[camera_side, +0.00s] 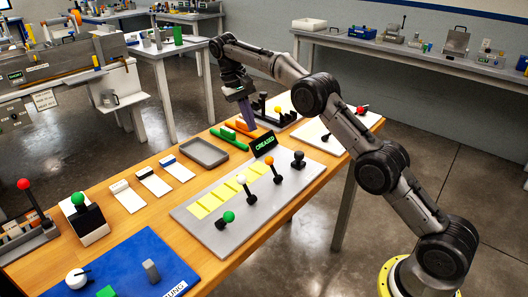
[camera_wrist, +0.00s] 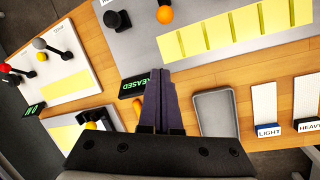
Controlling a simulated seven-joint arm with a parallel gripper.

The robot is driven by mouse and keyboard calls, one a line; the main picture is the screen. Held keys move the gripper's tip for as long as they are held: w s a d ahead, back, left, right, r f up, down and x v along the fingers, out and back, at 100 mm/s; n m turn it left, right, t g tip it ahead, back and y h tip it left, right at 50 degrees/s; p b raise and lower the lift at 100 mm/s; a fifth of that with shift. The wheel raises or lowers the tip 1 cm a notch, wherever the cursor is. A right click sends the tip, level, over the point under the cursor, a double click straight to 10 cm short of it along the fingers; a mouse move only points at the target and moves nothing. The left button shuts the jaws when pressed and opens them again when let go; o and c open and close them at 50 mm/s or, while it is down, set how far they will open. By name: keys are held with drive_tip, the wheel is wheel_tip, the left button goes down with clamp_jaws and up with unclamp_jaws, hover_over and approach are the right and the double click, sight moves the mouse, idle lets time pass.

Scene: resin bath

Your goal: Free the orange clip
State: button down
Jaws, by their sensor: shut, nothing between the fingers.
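The orange clip (camera_side: 238,128) lies at the far part of the wooden table, with a white piece on it, just behind a similar green clip (camera_side: 229,138). My gripper (camera_side: 248,116) points down close above and beside the orange clip, its dark purple fingers shut with nothing between them. In the wrist view, my gripper (camera_wrist: 158,76) shows its fingers together, and a sliver of orange (camera_wrist: 137,109) shows just left of them. The fingers hide the rest there. I cannot tell whether the fingers touch the clip.
A grey tray (camera_side: 204,151) stands near the clips. A small black sign with green letters (camera_side: 263,143) stands at the corner of a grey panel (camera_side: 185,217) with several knobbed levers. Another lever stand (camera_side: 279,122) is close behind the gripper.

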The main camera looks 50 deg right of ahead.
hover_over(263, 169)
drive_tip(key=w+d, duration=0.1)
drive_tip(key=w, duration=0.1)
wheel_tip(263, 169, down, 10)
drive_tip(key=shift+s+r, duration=0.1)
drive_tip(key=shift+s, duration=0.05)
drive_tip(key=shift+s+a+r, duration=0.5)
drive_tip(key=shift+s+r, duration=0.2)
drive_tip(key=shift+s, duration=0.1)
drive_tip(key=shift+s+a+r, duration=0.35)
drive_tip(key=shift+s+a, duration=0.05)
drive_tip(key=shift+s, duration=0.2)
drive_tip(key=shift+r, duration=0.1)
